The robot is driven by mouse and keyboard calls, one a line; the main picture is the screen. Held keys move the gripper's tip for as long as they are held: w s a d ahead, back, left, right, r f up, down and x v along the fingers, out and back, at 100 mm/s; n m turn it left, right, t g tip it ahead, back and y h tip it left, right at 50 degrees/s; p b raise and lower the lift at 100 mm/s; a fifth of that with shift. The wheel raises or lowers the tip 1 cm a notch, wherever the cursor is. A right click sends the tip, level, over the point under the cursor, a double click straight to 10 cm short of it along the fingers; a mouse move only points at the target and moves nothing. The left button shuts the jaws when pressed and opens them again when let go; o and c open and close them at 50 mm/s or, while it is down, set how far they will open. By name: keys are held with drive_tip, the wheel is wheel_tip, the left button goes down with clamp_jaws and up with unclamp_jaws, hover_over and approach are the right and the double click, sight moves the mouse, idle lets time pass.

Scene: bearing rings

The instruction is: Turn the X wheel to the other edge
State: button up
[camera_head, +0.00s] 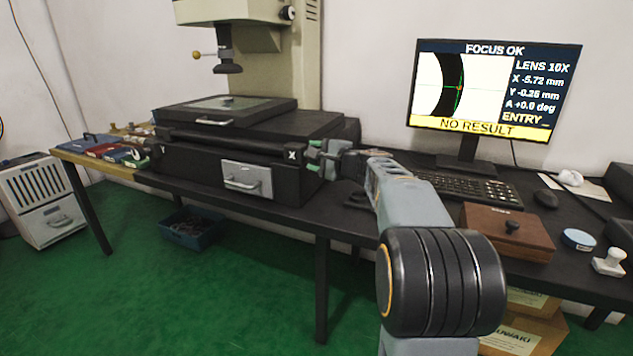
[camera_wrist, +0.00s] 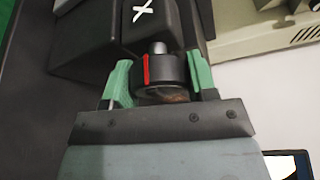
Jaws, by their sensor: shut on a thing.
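The X wheel (camera_wrist: 165,70) is a dark knob with a red mark, on a metal shaft beside the white X label (camera_wrist: 143,10) in the wrist view. My gripper (camera_wrist: 160,80) has its green fingers on both sides of the wheel and is shut on it. In the head view my gripper (camera_head: 323,157) is at the right side of the measuring machine (camera_head: 205,165), by the X label (camera_head: 292,155), and mostly hides the wheel.
A keyboard (camera_head: 465,187), a mouse (camera_head: 545,199), a wooden box (camera_head: 507,232) and a blue round tin (camera_head: 578,239) lie on the desk right of my arm. Coloured trays (camera_head: 105,150) are at the far left. A blue bin (camera_head: 192,230) stands under the table.

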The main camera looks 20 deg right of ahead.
drive_tip(key=shift+f+n+t+b, duration=0.2)
drive_tip(key=shift+n+t+b, duration=0.55)
drive_tip(key=shift+b, duration=1.35)
drive_tip(key=shift+n, duration=0.35)
drive_tip(key=shift+r+b, duration=0.2)
drive_tip(key=shift+b, duration=0.1)
drive_tip(key=o, duration=0.9)
drive_tip(key=p+v, duration=0.2)
drive_tip(key=v, duration=1.1)
drive_tip(key=shift+s+d+r, duration=0.15)
drive_tip(key=shift+s+d, duration=0.05)
drive_tip(key=shift+s, duration=0.15)
